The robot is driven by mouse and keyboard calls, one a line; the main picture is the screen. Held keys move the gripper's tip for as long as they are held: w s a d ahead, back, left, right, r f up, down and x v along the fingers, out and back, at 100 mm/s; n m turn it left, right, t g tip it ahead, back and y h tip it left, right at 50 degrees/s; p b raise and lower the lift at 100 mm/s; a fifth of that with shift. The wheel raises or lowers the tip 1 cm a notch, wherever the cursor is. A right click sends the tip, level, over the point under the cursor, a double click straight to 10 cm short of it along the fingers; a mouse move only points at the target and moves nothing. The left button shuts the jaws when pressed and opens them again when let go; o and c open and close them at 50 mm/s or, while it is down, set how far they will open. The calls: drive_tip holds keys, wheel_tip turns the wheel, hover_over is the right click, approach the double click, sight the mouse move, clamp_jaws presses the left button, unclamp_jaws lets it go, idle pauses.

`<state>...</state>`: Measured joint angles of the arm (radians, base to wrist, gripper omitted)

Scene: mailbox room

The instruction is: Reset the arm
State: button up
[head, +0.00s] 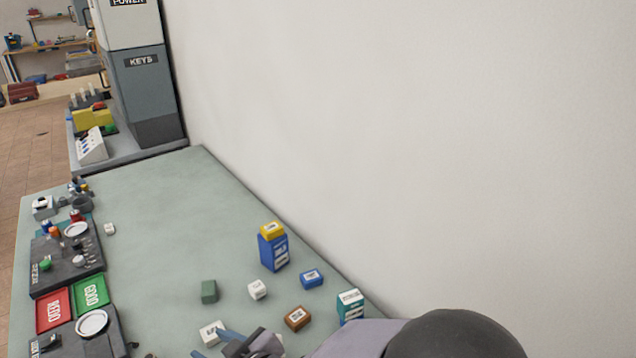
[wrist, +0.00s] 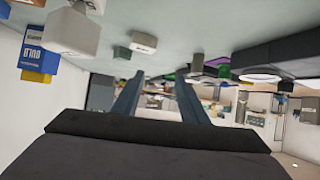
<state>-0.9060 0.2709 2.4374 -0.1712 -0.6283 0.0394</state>
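My gripper (head: 208,343) is at the bottom of the head view, low over or above the near part of the green-grey table (head: 150,220). Its two blue-grey fingers stand apart, and the wrist view shows the open gap (wrist: 160,80) with nothing held. A white box (head: 211,330) lies close by the fingertips in the head view; I cannot tell whether they touch it. My arm hides part of the table's near right.
Red tray (head: 55,309) and green tray (head: 91,291) lie left. A wall bounds the right; the table's far middle is clear.

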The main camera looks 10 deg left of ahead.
drive_tip(key=w+d+r+m+t+h+p, duration=0.1)
drive_tip(key=w+d+r+m+h+p, duration=0.2)
drive_tip(key=w+d, duration=0.45)
drive_tip(key=d+r+m+g+h+p, duration=0.1)
drive_tip(key=d+h, duration=0.1)
drive_tip(key=d, duration=0.7)
drive_tip(key=d+r+m+h+p, duration=0.1)
drive_tip(key=d+m+h, duration=0.15)
drive_tip(key=d, duration=0.55)
drive_tip(key=s+d+f+m+g+h+p, duration=0.2)
drive_tip(key=s+d+m+g, duration=0.3)
drive_tip(key=s+d, duration=0.8)
drive_tip(key=d+g+h, duration=0.1)
drive_tip(key=d, duration=0.1)
drive_tip(key=shift+s+d+m, duration=0.35)
drive_tip(key=shift+s, duration=0.05)
